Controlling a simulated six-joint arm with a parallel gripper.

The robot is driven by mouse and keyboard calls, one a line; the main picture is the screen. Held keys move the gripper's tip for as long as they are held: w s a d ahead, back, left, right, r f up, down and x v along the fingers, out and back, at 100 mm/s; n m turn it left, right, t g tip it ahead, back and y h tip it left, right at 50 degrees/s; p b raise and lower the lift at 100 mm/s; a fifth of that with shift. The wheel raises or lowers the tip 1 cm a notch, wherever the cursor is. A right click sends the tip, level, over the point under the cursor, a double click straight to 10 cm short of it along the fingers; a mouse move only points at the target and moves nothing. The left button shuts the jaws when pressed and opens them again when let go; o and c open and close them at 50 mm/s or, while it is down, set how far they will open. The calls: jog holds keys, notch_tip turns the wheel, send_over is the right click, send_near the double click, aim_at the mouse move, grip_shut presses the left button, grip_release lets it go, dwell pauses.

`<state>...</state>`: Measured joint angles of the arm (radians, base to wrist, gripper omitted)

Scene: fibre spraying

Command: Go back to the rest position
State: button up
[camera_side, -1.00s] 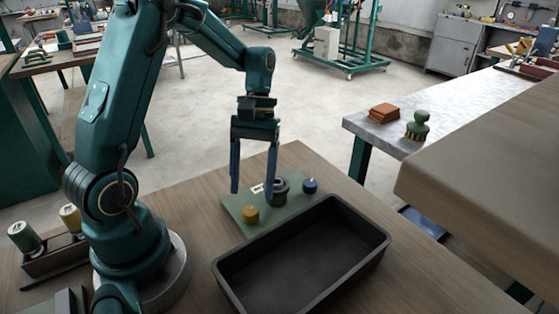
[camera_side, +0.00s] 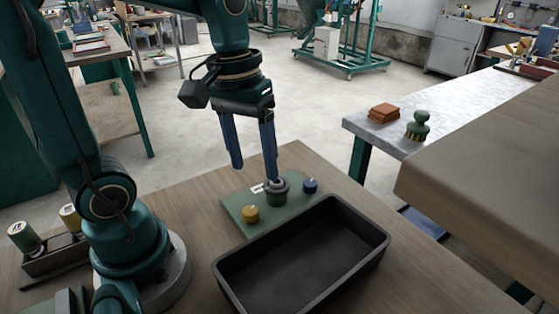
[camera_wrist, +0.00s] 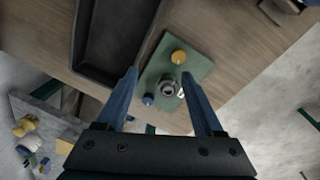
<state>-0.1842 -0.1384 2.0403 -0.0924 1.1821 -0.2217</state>
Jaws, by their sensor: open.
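My gripper (camera_side: 254,173) is open, its two blue fingers pointing down with nothing between them. In the side view it hangs above the back of a green plate (camera_side: 234,206). The plate carries a yellow knob (camera_side: 251,214), a dark grey round piece with a lighter top (camera_side: 277,190) and a blue knob (camera_side: 310,186). The right fingertip overlaps the grey piece in the side view; the gap between them is unclear. In the wrist view, the plate (camera_wrist: 197,61), yellow knob (camera_wrist: 178,57), grey piece (camera_wrist: 168,88) and blue knob (camera_wrist: 148,99) show beyond and between the open fingers (camera_wrist: 160,77).
A black open tray (camera_side: 368,266) stands empty on the wooden table in front of the plate. A holder with two rolls (camera_side: 42,242) is at the left. Orange blocks (camera_side: 384,112) and a green-handled brush (camera_side: 418,125) lie on the metal bench at the right.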

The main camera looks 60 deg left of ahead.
jog(key=shift+s+d+r+m+t+y, duration=0.15)
jog(key=shift+s+d+m+t, duration=0.15)
jog(key=shift+s+m+t, duration=0.5)
jog(key=shift+s+d+m+t+y, duration=0.1)
jog(key=shift+s+d+m+t, duration=0.2)
jog(key=shift+s+m+t, duration=0.5)
jog(key=shift+s+d+r+m+t+y, duration=0.15)
jog(key=shift+s+d+m+t, duration=0.15)
jog(key=shift+s+m+t, duration=0.5)
